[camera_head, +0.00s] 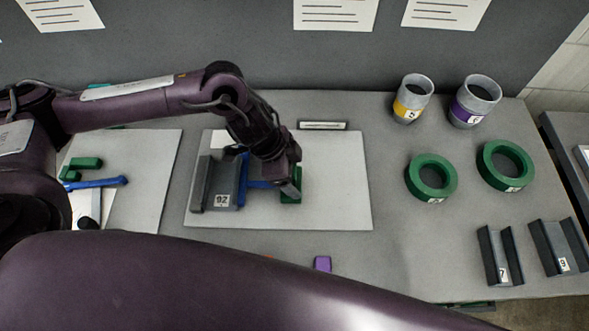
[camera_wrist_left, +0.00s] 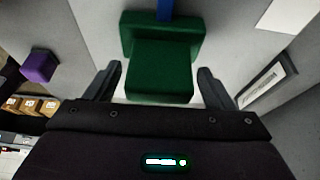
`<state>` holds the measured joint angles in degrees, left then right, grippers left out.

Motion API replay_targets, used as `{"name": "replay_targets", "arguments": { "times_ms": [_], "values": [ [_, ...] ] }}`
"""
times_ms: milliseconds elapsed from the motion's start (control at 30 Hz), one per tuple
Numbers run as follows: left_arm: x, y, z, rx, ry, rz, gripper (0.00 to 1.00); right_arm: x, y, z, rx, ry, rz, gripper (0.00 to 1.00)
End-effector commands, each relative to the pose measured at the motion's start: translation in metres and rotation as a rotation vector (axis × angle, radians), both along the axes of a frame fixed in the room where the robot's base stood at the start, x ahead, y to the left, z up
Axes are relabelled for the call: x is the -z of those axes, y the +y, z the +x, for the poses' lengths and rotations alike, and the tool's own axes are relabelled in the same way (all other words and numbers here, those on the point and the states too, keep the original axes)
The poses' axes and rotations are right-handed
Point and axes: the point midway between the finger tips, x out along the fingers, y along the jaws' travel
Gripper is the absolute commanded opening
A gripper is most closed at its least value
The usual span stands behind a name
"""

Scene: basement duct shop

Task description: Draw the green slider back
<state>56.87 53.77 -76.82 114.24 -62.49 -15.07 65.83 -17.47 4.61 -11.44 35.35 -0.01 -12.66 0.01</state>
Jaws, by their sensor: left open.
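The green slider (camera_head: 291,196) is at the right end of a blue rail (camera_head: 258,184) on a white board (camera_head: 340,190). In the left wrist view the green slider (camera_wrist_left: 160,62) is a stepped block with the blue rail (camera_wrist_left: 166,8) behind it. My left gripper (camera_head: 293,186) is over the slider and hides part of it. In the left wrist view the fingers of my left gripper (camera_wrist_left: 160,82) are open, one on each side of the slider's near part, with gaps visible. A dark grey channel piece marked 92 (camera_head: 217,183) sits at the rail's left end. My right gripper is not seen.
A purple block (camera_head: 322,264) lies near the table's front edge. Green rings (camera_head: 431,177), grey cups (camera_head: 412,98) and channel pieces (camera_head: 500,256) stand at the right. A label plate (camera_head: 323,126) is behind the board. Another board (camera_head: 145,180) is at the left.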

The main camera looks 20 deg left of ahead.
Motion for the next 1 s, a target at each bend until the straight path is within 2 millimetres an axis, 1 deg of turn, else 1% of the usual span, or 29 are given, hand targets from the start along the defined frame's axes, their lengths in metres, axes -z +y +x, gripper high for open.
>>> {"name": "replay_targets", "arguments": {
  "times_ms": [100, 333, 367, 833, 933, 1000],
  "values": [
    [0.0054, -0.0027, 0.0008, 0.000, 0.000, -0.001, 0.76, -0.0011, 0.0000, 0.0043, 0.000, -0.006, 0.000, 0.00],
    [0.0066, -0.0027, 0.0009, 0.000, -0.001, 0.000, 0.76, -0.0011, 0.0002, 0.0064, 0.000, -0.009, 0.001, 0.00],
    [0.0066, -0.0027, 0.0009, 0.000, -0.001, 0.000, 0.75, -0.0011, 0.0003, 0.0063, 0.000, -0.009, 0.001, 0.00],
    [0.0062, -0.0025, 0.0011, -0.001, -0.002, 0.001, 0.14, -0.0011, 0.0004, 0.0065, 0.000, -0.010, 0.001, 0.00],
    [0.0056, -0.0046, 0.0017, 0.000, -0.001, -0.001, 0.14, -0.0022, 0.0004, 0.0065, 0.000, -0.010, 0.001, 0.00],
    [0.0046, -0.0110, 0.0037, 0.001, -0.002, -0.002, 0.14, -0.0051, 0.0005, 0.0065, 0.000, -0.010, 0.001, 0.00]
  ]
}}
